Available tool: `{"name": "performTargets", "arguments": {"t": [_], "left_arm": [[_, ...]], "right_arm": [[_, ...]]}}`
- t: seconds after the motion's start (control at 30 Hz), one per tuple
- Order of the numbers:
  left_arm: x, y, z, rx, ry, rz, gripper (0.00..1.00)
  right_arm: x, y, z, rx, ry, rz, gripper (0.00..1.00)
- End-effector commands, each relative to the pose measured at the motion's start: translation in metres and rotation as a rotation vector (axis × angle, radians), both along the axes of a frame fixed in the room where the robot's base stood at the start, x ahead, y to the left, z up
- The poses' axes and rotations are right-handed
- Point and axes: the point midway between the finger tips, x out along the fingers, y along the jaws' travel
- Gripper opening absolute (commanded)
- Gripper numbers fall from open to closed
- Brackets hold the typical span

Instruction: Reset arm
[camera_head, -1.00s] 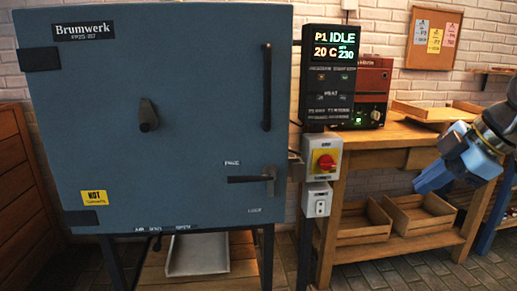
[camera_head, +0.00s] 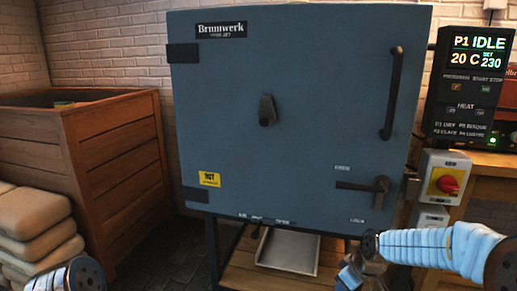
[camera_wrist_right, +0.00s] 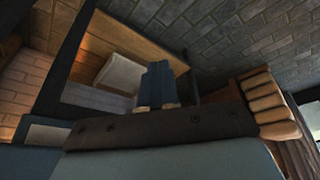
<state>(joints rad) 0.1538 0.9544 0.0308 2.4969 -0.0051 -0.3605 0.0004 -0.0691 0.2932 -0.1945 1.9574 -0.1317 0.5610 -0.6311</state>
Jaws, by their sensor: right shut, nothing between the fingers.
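My right gripper (camera_head: 352,277) hangs low in front of the kiln's lower right edge in the head view, partly cut off at the bottom. In the right wrist view my right gripper (camera_wrist_right: 158,68) shows two blue fingers side by side, shut with nothing between them. My right arm (camera_head: 440,246) comes in from the right in a pale blue sleeve. A piece of my left arm (camera_head: 75,276) shows at the bottom left; its gripper is out of the picture. The blue kiln (camera_head: 310,130) has its door shut, with the lever handle (camera_head: 370,187) lying horizontal.
A control panel (camera_head: 470,85) reads P1 IDLE, 20 C, set 230. A red switch (camera_head: 446,184) sits below it, close to my right arm. A wooden crate (camera_head: 110,170) and stacked sacks (camera_head: 35,235) stand left. A pale tray (camera_head: 288,252) lies under the kiln.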

Motion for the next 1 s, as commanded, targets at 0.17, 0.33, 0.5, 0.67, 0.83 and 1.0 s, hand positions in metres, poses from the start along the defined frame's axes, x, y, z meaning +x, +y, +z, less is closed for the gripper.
{"name": "performTargets", "arguments": {"t": [0.17,0.33,0.5,0.67,0.83,1.0], "left_arm": [[0.000,0.000,0.000,0.000,0.000,0.000,1.00],[0.000,0.000,0.000,0.000,0.000,0.000,1.00],[0.000,0.000,0.000,0.000,0.000,0.000,1.00],[0.000,0.000,0.000,0.000,0.000,0.000,1.00],[0.000,0.000,0.000,0.000,0.000,0.000,1.00],[0.000,0.000,0.000,0.000,0.000,0.000,1.00]], "right_arm": [[-0.052,0.063,-0.143,0.128,0.166,-0.189,0.00],[-0.135,0.113,-0.231,0.237,0.317,-0.406,0.00],[-0.199,0.141,-0.265,0.298,0.417,-0.570,0.00],[-0.218,0.149,-0.271,0.316,0.445,-0.624,0.00],[-0.218,0.149,-0.272,0.317,0.443,-0.626,0.00],[-0.217,0.149,-0.272,0.317,0.442,-0.625,0.00]]}}
